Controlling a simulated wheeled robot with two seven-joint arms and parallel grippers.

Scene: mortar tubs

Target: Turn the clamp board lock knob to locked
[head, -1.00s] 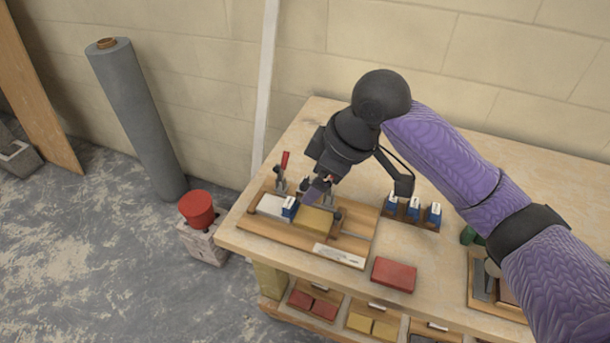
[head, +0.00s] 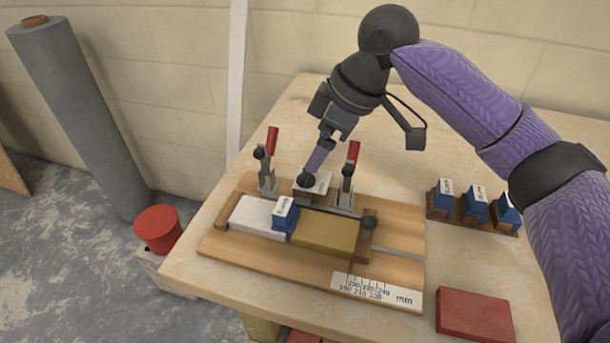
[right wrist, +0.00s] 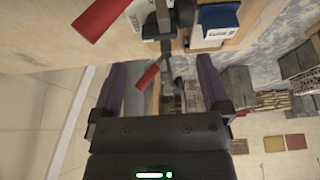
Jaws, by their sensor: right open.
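The wooden clamp board (head: 225,245) lies on the bench, with two red-handled clamps at its back, the left one (head: 268,165) and the right one (head: 348,175). A dark round knob (head: 305,181) sits by a small white plate between them. Another dark knob (head: 369,222) is at the right end of the yellow block. My right gripper (head: 312,169) is open, right above the first knob; I cannot tell whether it touches it. In the right wrist view the spread purple fingers (right wrist: 165,68) have a red clamp handle (right wrist: 147,78) between them; no knob is clear there. My left gripper is not in view.
A white block (head: 257,217), a blue piece (head: 284,214) and the yellow block (head: 325,235) lie in a row on the board. To the right are a rack of blue pieces (head: 474,207) and a red block (head: 474,315). A red bucket (head: 158,228) stands off the bench's left edge.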

